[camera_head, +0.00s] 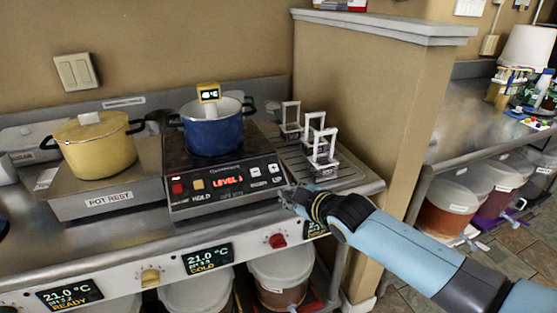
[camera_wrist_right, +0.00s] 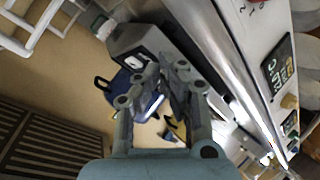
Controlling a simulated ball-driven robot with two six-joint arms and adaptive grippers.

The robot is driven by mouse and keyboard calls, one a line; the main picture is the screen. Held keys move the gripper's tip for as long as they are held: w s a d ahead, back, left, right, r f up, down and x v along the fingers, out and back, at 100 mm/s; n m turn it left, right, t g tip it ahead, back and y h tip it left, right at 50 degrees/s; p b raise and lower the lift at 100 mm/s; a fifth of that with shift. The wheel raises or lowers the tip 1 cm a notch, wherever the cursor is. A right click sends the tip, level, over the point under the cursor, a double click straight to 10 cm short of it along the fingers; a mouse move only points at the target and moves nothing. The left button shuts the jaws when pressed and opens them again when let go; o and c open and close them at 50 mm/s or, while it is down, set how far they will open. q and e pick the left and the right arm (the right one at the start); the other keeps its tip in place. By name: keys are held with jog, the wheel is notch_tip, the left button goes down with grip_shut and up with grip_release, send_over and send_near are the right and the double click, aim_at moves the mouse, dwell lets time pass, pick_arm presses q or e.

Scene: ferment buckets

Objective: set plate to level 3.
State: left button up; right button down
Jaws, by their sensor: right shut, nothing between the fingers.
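The black hot plate (camera_head: 240,196) stands on the steel counter, with a sloped front panel. Its red display (camera_head: 227,181) reads LEVEL, with a last digit too small to read surely. A red button (camera_head: 178,188) is at the panel's left. The white-marked DOWN button (camera_head: 256,170) and UP button (camera_head: 275,167) are at its right. A blue pot (camera_head: 213,132) stands on the plate. My right gripper (camera_head: 288,196) is shut and empty at the panel's right end, close to the UP button; I cannot tell whether it touches. Its fingers also show in the right wrist view (camera_wrist_right: 160,82). My left gripper is out of view.
A yellow lidded pot (camera_head: 96,150) stands on the pot rest (camera_head: 58,206) at left. White wire stands (camera_head: 318,140) are on a rack right of the plate. A red knob (camera_head: 278,241) sticks out of the counter front below my gripper. A half wall (camera_head: 375,110) rises behind.

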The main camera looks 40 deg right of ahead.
jog(key=w+r+n+t+p, duration=0.1)
jog(key=w+r, duration=0.3)
jog(key=r, duration=0.8)
jog(key=shift+a+r+t+p, duration=0.15)
jog(key=shift+r+t+p, duration=0.25)
jog(key=shift+p, duration=0.45)
jog(key=shift+f, duration=0.15)
jog(key=b, duration=0.8)
send_over(273, 169)
jog(key=s+a, duration=0.1)
jog(key=s, duration=0.2)
notch_tip(273, 169, down, 6)
jog(key=shift+w+f, duration=0.1)
jog(key=shift+f, duration=0.15)
jog(key=shift+w+f+b, duration=0.4)
jog(key=shift+w+f, duration=0.05)
jog(key=shift+f, duration=0.15)
jog(key=shift+w+d+f, duration=0.1)
jog(key=shift+w+f, duration=0.1)
jog(key=shift+f, duration=0.15)
